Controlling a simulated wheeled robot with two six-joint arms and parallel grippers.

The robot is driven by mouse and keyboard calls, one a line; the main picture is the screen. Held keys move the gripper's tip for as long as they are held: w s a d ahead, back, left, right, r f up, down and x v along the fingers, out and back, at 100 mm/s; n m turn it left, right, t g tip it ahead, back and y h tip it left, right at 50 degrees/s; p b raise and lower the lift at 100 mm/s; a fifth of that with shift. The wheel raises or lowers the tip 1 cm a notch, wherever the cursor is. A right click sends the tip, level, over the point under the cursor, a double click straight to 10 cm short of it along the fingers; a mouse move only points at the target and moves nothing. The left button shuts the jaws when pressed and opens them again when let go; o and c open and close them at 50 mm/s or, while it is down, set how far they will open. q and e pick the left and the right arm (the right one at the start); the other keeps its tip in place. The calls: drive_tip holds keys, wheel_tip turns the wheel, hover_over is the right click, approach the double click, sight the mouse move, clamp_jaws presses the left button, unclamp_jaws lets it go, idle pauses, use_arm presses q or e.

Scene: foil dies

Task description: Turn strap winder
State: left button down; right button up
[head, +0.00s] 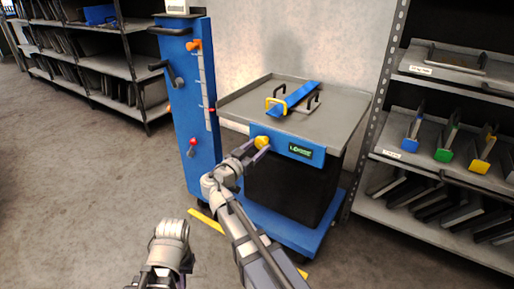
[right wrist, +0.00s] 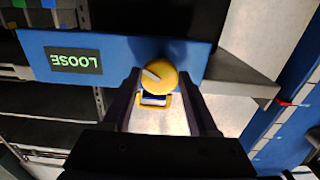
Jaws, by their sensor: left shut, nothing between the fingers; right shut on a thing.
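The strap winder's yellow knob (head: 262,142) sits on the blue front panel (head: 283,147) of a cart. My right gripper (head: 254,152) is shut on this knob. In the right wrist view the round yellow knob (right wrist: 163,78), with a pale pointer mark, sits between the two dark fingers (right wrist: 160,88). A small green-lettered display (head: 300,151) beside it reads LOOSE; it appears upside down in the right wrist view (right wrist: 75,60). A blue strap-like bar (head: 296,97) lies across the grey cart top, with a yellow handle at its near end. My left arm shows at the bottom, but its fingers are out of sight.
The grey cart top (head: 335,124) has a raised rim. A blue post (head: 180,125) with levers stands left of the cart. Shelves with coloured-handled items (head: 446,142) stand at the right, and dark shelves (head: 105,65) at the back left. The floor at left is clear.

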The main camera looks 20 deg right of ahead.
drive_tip(key=c, duration=0.3)
drive_tip(key=shift+c, duration=0.2)
drive_tip(key=shift+n, duration=0.3)
drive_tip(key=n, duration=1.3)
idle(0.3)
drive_tip(key=o, duration=1.4)
drive_tip(key=shift+s, duration=0.1)
drive_tip(key=shift+c, duration=0.2)
